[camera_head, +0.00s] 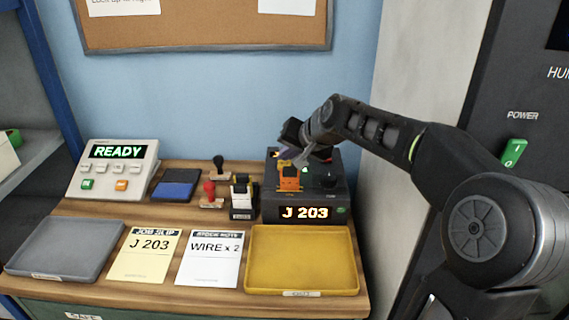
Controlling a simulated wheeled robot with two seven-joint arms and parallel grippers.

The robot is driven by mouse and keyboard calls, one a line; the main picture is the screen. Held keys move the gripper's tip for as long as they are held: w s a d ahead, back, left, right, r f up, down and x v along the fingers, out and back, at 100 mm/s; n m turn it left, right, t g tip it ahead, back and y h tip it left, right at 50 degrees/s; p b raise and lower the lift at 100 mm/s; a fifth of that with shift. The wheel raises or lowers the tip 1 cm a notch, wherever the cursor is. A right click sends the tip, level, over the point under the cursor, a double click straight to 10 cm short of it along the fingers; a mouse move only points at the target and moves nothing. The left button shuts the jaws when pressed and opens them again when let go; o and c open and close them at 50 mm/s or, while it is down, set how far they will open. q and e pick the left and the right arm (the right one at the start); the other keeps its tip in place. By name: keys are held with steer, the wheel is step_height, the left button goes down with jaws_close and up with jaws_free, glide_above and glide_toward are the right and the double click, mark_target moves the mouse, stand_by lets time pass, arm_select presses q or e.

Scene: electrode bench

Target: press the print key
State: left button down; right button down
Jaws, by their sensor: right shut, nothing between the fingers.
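A dark machine (270,207) stands at the back right of the bench, with a lit display (305,213) reading "J 203". A small green key (341,210) sits right of that display; its lettering is too small to read. An orange part (289,180) stands on the machine's top. My right gripper (302,160) reaches in from the right, shut and empty, above the machine's top behind the orange part. I cannot tell whether it touches anything. It hides some of the machine's top. A grey console (143,168) at the back left reads "READY" and has several keys. My left gripper is out of view.
A yellow tray (302,287) lies in front of the machine and a grey tray (65,274) at the front left. Between them lie a job slip (146,262) and a stock note (209,268). A blue pad (176,188) and stamps (209,198) stand behind.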

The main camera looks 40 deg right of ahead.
steer(key=shift+f+b, duration=0.4)
steer(key=shift+f, duration=0.05)
stand_by(0.3)
steer(key=shift+r, duration=0.1)
steer(key=shift+r+p, duration=0.7)
steer(key=shift+r, duration=0.05)
steer(key=shift+r, duration=0.1)
steer(key=shift+r+p, duration=1.95)
steer(key=shift+r, duration=0.45)
